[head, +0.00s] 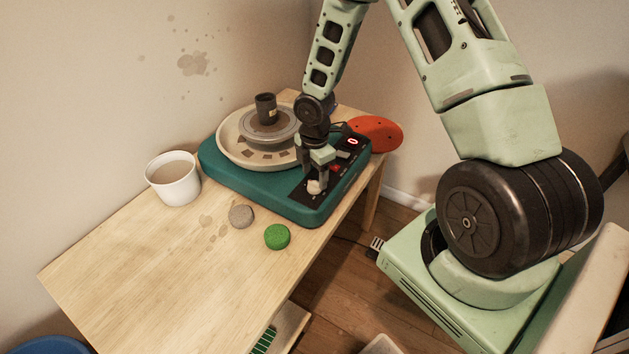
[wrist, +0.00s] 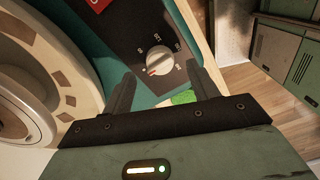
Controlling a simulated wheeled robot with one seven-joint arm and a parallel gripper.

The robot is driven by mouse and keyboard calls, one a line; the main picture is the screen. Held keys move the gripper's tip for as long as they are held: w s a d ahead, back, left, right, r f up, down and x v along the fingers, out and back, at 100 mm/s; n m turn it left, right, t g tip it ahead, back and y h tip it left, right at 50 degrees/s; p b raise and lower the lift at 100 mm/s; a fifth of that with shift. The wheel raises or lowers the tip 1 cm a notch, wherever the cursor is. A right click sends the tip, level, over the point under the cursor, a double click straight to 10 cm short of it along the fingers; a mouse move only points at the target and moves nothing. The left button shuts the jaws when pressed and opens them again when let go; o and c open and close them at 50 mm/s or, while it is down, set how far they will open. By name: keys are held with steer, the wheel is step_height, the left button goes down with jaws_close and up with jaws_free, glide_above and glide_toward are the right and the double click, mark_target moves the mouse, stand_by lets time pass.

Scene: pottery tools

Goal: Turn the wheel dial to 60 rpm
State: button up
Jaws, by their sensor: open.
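The teal pottery wheel (head: 257,185) stands on the wooden table, with a dark panel along its right side.
A red display (head: 353,142) and a red switch (head: 335,167) are farther back on the panel. A white cup (head: 173,178), a grey sponge-like disc (head: 241,216) and a green disc (head: 277,236) are on the table (head: 140,262). A red-orange disc (head: 376,133) lies behind the wheel.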

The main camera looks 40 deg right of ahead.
mark_target(315, 182)
steer(key=shift+f, duration=1.6)
steer(key=c, duration=1)
